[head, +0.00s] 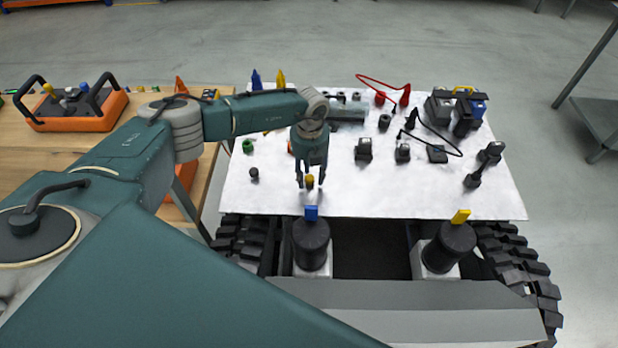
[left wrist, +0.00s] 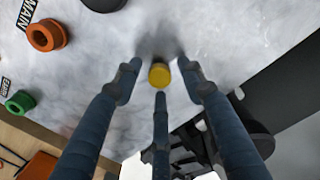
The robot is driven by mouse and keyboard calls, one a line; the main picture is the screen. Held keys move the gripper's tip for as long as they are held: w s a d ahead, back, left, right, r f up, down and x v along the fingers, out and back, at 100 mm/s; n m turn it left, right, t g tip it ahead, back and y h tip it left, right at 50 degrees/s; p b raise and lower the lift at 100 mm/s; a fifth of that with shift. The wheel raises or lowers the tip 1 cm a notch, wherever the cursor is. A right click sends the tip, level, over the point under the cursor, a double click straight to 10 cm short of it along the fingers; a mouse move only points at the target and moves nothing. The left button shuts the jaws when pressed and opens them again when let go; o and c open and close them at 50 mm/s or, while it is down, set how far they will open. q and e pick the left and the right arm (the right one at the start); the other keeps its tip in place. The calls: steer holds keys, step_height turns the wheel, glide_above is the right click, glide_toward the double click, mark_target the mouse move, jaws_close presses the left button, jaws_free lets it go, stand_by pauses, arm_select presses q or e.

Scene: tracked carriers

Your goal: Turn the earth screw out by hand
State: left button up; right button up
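A small yellow-topped knob (head: 309,181) stands on the white top of the tracked carrier (head: 400,195), near its front edge. It may be the earth screw, but I see no readable label beside it. My left gripper (head: 310,186) points down over the knob with its fingers spread around it. In the left wrist view, the yellow round top (left wrist: 159,75) sits between the three fingertips, with gaps at the left and right fingers. The lower finger looks very close to it; I cannot tell whether it touches. My right gripper is not in view.
A green ring-shaped part (left wrist: 20,102) and an orange one (left wrist: 46,35) sit left of the gripper. Black posts with a blue tab (head: 311,214) and a yellow tab (head: 461,216) rise at the front. Red (head: 384,83) and black leads lie at the back right.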

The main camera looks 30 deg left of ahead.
arm_select(q)
steer(key=c, duration=0.8)
steer(key=shift+r+n+p, duration=0.15)
steer(key=shift+n+p, duration=0.3)
steer(key=shift+n, duration=0.05)
steer(key=shift+c, duration=0.2)
steer(key=n+p, duration=0.4)
steer(key=n, duration=0.3)
steer(key=shift+n, duration=0.7)
steer(key=shift+f, duration=0.2)
steer(key=shift+r+n+p, duration=0.15)
steer(key=shift+n+p, duration=0.35)
steer(key=shift+s+r+n+p, duration=0.1)
steer(key=shift+r+n+p, duration=0.05)
steer(key=shift+n+p, duration=0.55)
steer(key=o, duration=1)
steer(key=shift+f+b, duration=0.3)
steer(key=shift+b, duration=0.25)
